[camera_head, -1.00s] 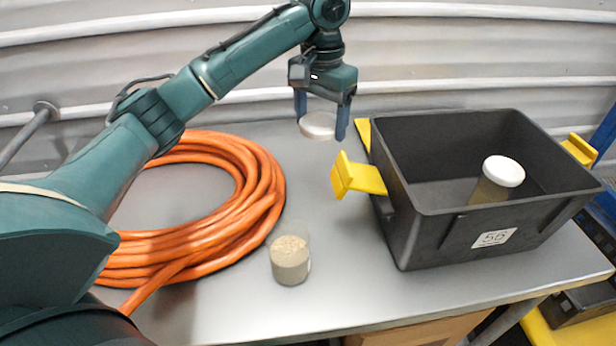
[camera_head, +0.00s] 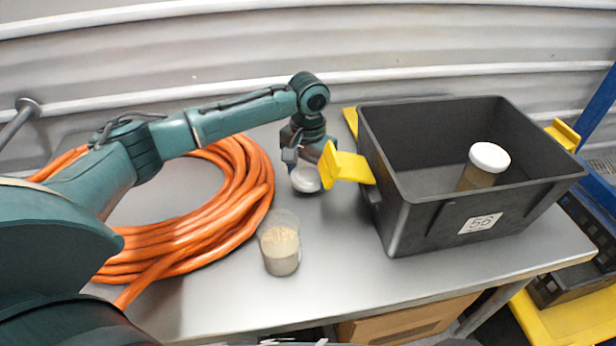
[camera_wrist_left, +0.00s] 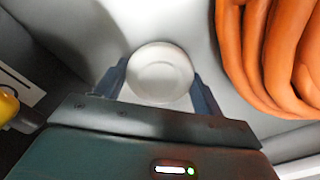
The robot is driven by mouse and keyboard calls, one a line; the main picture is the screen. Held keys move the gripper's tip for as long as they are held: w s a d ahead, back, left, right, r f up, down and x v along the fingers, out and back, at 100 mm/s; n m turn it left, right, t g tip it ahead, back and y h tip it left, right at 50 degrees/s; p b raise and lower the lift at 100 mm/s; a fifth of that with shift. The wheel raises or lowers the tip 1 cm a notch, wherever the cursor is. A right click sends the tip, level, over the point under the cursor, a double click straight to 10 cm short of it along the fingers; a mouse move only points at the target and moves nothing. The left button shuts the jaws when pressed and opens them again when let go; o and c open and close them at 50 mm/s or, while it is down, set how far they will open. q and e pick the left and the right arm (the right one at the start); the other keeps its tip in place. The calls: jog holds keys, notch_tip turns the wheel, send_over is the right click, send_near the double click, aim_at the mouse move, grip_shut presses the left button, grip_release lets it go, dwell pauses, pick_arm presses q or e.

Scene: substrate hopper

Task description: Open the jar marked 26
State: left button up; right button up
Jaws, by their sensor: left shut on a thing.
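An open clear jar (camera_head: 281,250) with beige grainy contents stands upright on the metal table, without a lid; no number is legible on it. My left gripper (camera_head: 306,168) is shut on a round white lid (camera_head: 305,180), behind the jar and left of the crate. The lid is low over the tabletop; I cannot tell if it touches. The left wrist view shows the lid (camera_wrist_left: 160,73) between both fingers. A second jar (camera_head: 476,178) with a white lid (camera_head: 489,157) stands in the black crate. My right gripper is not in view.
The black crate (camera_head: 420,222) with yellow handles (camera_head: 346,168) and a label that seems to read 56 stands on the right. A coiled orange hose (camera_head: 190,225) lies on the left. The tabletop (camera_head: 345,235) between jar and crate is clear.

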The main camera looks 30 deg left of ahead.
pick_arm(q)
jog(key=shift+f, duration=0.95)
jog(key=o, duration=0.8)
jog(key=shift+f, duration=0.1)
